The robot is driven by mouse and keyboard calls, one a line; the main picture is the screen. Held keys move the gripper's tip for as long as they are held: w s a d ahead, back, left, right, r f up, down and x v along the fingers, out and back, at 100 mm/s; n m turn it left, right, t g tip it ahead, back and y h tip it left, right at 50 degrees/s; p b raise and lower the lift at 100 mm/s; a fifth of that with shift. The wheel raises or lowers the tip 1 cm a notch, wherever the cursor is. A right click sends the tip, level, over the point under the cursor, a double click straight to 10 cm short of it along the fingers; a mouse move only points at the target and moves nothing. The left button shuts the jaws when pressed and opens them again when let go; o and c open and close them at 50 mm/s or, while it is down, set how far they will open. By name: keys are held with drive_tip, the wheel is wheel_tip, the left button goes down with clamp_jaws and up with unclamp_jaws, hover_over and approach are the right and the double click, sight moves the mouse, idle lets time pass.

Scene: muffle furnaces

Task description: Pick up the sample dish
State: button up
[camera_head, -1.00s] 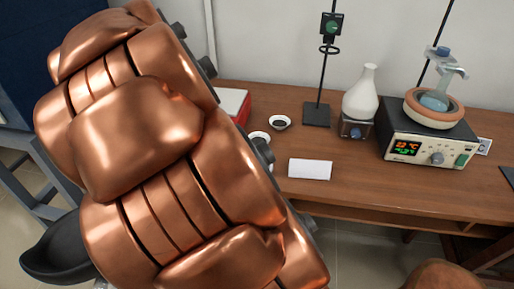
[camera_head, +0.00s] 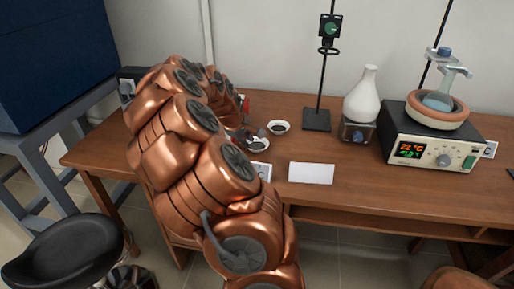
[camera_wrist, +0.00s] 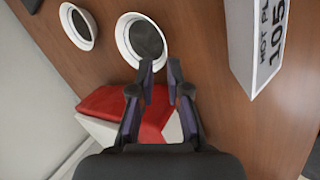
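Two small white round dishes with dark insides lie on the wooden bench. In the head view, one dish (camera_head: 279,127) is farther back and right, the other dish (camera_head: 258,145) nearer my arm. In the wrist view the first dish (camera_wrist: 78,26) is at upper left and the second dish (camera_wrist: 142,38) at top centre. My gripper (camera_wrist: 161,70) is open and empty. Its fingertips appear just below the second dish's rim; I cannot tell whether they touch it. In the head view my arm hides much of the gripper.
A red-and-white box (camera_wrist: 120,108) lies beneath my fingers in the wrist view. A white card sign (camera_head: 311,173) stands right of the dishes. A stand (camera_head: 317,119), white flask (camera_head: 362,95) and heater unit (camera_head: 432,148) are farther right. A black stool (camera_head: 60,255) is at lower left.

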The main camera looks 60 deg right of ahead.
sight(250, 155)
drive_tip(key=shift+w+p+x, duration=0.1)
drive_tip(key=shift+p+x, duration=0.1)
drive_tip(key=shift+x, duration=1.3)
drive_tip(key=shift+w+p+x, duration=0.15)
drive_tip(key=shift+x, duration=1.35)
drive_tip(key=shift+a+f, duration=0.1)
drive_tip(key=shift+a, duration=0.05)
drive_tip(key=shift+c, duration=0.2)
clamp_jaws()
